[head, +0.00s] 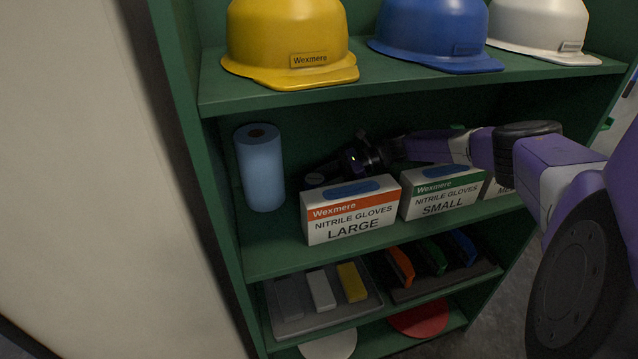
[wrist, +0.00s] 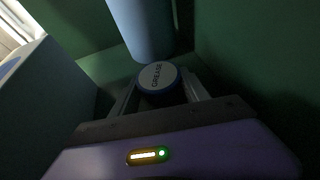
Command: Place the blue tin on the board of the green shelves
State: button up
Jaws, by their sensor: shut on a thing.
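The blue tin (wrist: 158,77) has a pale lid marked GREASE and a blue rim. It sits between the two fingers of my gripper (wrist: 160,92), which is shut on it. In the head view my gripper (head: 318,178) reaches in from the right, behind the glove boxes on the middle board (head: 262,258) of the green shelves (head: 205,190). The tin is hidden there by the boxes and my gripper. I cannot tell whether its base touches the board.
A blue paper roll (head: 260,170) stands left of my gripper, close beyond the tin in the wrist view. Glove boxes (head: 350,212) (head: 440,193) line the board's front. Hard hats (head: 290,40) rest above; sponges (head: 320,290) and brushes (head: 400,266) lie below.

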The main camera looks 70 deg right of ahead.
aim_at(325, 180)
jog(key=shift+f, duration=0.25)
jog(key=shift+f, duration=0.1)
jog(key=shift+f+b, duration=0.1)
jog(key=shift+b, duration=0.2)
jog(key=o, duration=1.4)
jog(key=shift+d+r+p, duration=0.1)
jog(key=shift+r+p, duration=0.25)
jog(key=b+v, duration=0.2)
jog(key=v, duration=0.5)
jog(key=shift+s+f, duration=0.1)
jog(key=shift+s, duration=0.15)
